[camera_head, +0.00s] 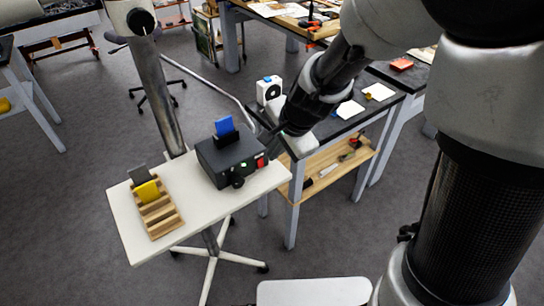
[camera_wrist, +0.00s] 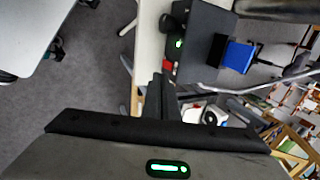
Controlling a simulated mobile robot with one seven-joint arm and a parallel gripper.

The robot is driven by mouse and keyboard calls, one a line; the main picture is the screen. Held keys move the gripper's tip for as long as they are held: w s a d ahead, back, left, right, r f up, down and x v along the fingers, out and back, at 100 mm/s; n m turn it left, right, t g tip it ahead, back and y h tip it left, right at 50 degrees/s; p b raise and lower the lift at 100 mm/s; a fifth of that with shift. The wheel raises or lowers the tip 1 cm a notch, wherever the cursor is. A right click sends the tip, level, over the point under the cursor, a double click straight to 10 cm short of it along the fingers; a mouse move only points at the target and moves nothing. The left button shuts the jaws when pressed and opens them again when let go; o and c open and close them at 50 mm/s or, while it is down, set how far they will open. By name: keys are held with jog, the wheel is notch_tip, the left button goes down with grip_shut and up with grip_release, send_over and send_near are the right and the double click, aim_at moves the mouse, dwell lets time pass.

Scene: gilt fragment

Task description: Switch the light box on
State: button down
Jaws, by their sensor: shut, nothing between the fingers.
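A dark box (camera_head: 230,157), which looks like the light box, stands on a white tabletop. A blue plate (camera_head: 225,126) stands upright in its top. Its front has a round black knob (camera_head: 237,182), a small green light and a red switch (camera_head: 261,160) near the right corner. My gripper (camera_head: 270,138) is shut and empty beside the box's right end. In the wrist view my shut fingertips (camera_wrist: 160,80) point at the red switch (camera_wrist: 167,65) and appear close to it; I cannot tell whether they touch. The green light (camera_wrist: 179,43) is lit.
A wooden rack (camera_head: 160,215) with a yellow plate (camera_head: 147,191) and a grey plate (camera_head: 139,174) sits left of the box. A dark bench (camera_head: 350,122) stands at the right, holding a white device (camera_head: 268,90).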

jog(key=r, duration=0.3)
jog(key=r+p, duration=0.1)
jog(key=r, duration=0.1)
jog(key=shift+s+d, duration=0.2)
jog(key=shift+s, duration=0.05)
jog(key=shift+r, duration=0.15)
jog(key=s+d+r+n+h, duration=0.1)
jog(key=s+d+r+n, duration=0.4)
jog(key=s+r, duration=0.2)
jog(key=s+d+r+n+t+h+p, duration=0.1)
jog(key=s+d+r+n+h, duration=0.1)
jog(key=s+d+r+n, duration=0.4)
jog(key=s+r, duration=0.1)
jog(key=s, duration=0.3)
jog(key=shift+s+d+p, duration=0.15)
jog(key=shift+d+p, duration=0.1)
jog(key=shift+p, duration=0.05)
jog(key=shift+a, duration=0.1)
